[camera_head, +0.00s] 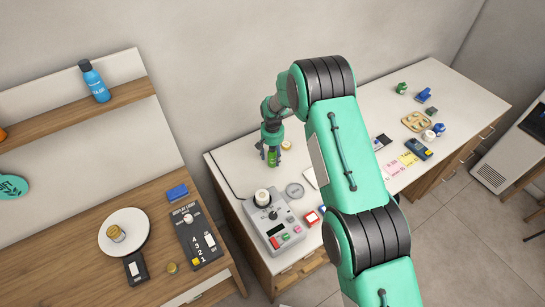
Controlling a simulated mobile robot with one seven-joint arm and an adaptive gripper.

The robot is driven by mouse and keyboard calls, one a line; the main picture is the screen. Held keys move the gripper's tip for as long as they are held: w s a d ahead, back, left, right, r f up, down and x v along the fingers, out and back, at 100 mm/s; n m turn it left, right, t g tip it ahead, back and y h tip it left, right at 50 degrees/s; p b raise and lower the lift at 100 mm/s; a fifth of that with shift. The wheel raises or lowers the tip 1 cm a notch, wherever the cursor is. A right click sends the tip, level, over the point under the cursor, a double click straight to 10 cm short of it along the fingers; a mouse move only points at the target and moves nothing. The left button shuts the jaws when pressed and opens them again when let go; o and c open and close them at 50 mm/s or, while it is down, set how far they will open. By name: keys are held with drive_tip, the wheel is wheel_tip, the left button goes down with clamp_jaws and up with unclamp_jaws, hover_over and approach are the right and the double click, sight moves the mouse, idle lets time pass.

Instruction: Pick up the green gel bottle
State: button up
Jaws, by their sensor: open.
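A small green bottle (272,158), which looks like the green gel bottle, stands on the white counter (233,160) near its left end. My gripper (270,153) points down right over it, with the fingers open around or just beside its upper part. The view is too small to tell whether they touch it. The gripper partly hides the bottle's top.
A small yellowish item (286,145) stands close to the right of my gripper. A blue bottle (95,82) stands on the left shelf.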

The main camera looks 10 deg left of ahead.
idle(0.4)
drive_tip(key=c, duration=1.3)
drive_tip(key=shift+r, duration=0.15)
drive_tip(key=shift+r+b, duration=0.55)
drive_tip(key=shift+r, duration=4.4)
drive_tip(key=shift+c, duration=0.2)
